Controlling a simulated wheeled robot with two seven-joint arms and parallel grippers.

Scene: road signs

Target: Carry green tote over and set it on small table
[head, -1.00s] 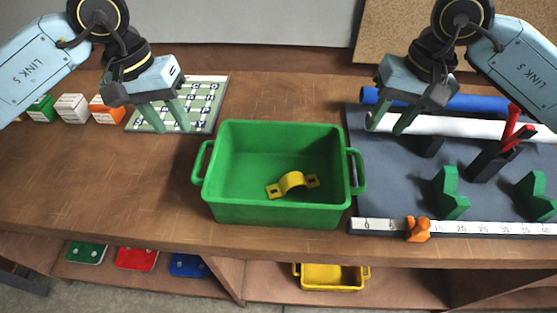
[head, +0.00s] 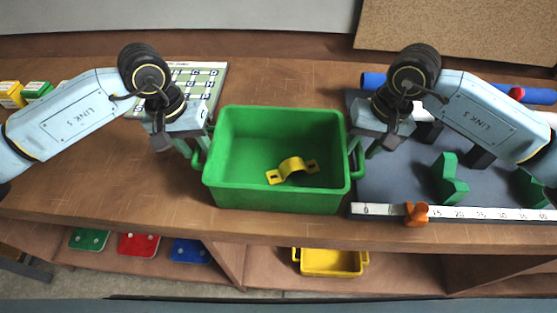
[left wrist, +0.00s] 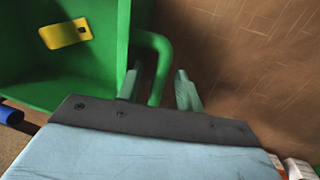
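The green tote (head: 277,197) stands upright on the wooden bench, with a yellow bracket (head: 292,169) inside. Its left handle (left wrist: 164,60) shows in the left wrist view. My left gripper (head: 191,150) is at that handle, and the handle lies between its two spread fingers (left wrist: 158,90), with a gap on the right side. My right gripper (head: 366,146) is at the tote's right handle (head: 357,160), its fingers apart; its contact with the handle is hard to see. No separate small table can be made out.
Right of the tote is a dark mat (head: 400,185) with green blocks, a ruler strip (head: 465,215), an orange clip (head: 416,214) and a blue roll (head: 455,101). A lettered board (head: 203,80) lies behind left. The shelf below holds a yellow bin (head: 331,262).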

